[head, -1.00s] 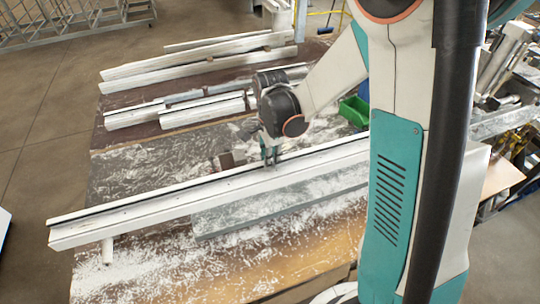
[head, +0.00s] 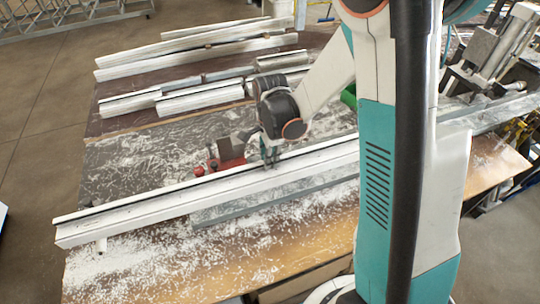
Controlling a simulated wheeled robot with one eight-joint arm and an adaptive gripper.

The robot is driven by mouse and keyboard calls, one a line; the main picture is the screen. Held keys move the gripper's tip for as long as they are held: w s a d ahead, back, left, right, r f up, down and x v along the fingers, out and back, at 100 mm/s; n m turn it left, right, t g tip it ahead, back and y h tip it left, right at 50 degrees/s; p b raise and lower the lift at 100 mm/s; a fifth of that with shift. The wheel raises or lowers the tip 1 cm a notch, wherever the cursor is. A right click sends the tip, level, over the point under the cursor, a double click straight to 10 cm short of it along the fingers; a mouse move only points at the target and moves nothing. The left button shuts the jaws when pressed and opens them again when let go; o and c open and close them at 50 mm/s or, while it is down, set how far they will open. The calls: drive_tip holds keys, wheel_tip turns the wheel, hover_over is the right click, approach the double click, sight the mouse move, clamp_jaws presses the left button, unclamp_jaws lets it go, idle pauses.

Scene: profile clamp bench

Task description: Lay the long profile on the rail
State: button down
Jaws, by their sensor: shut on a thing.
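The long white profile (head: 150,213) runs slantwise across the bench, from the left end to behind my arm at the right. My gripper (head: 270,160) is shut on it near the middle of its visible length, from above. A grey rail (head: 235,209) shows along the profile's near side, below it. I cannot tell whether the profile touches the rail. My arm hides the profile's right end.
A red clamp-like device (head: 228,150) stands just behind the profile, left of my gripper. Shorter white profiles (head: 200,98) and long ones (head: 190,57) lie at the back of the bench. White shavings cover the front bench top (head: 235,268). A green bin (head: 349,97) is mostly hidden.

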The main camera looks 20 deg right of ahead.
drive_tip(key=shift+f+b, duration=1.8)
drive_tip(key=shift+f, duration=0.5)
drive_tip(key=c, duration=1.4)
unclamp_jaws()
drive_tip(key=shift+c, duration=0.2)
wheel_tip(320, 180, up, 12)
drive_tip(key=shift+w, duration=0.1)
drive_tip(key=shift+s+r+n, duration=0.2)
drive_tip(key=shift+s+n, duration=0.1)
drive_tip(key=s+r+n+t+b, duration=0.3)
drive_tip(key=s+n+t+b, duration=0.2)
drive_tip(key=s+n, duration=1)
drive_tip(key=shift+s+r+n+t+b, duration=0.2)
drive_tip(key=shift+s+n+t+b, duration=0.15)
drive_tip(key=shift+n+t, duration=0.8)
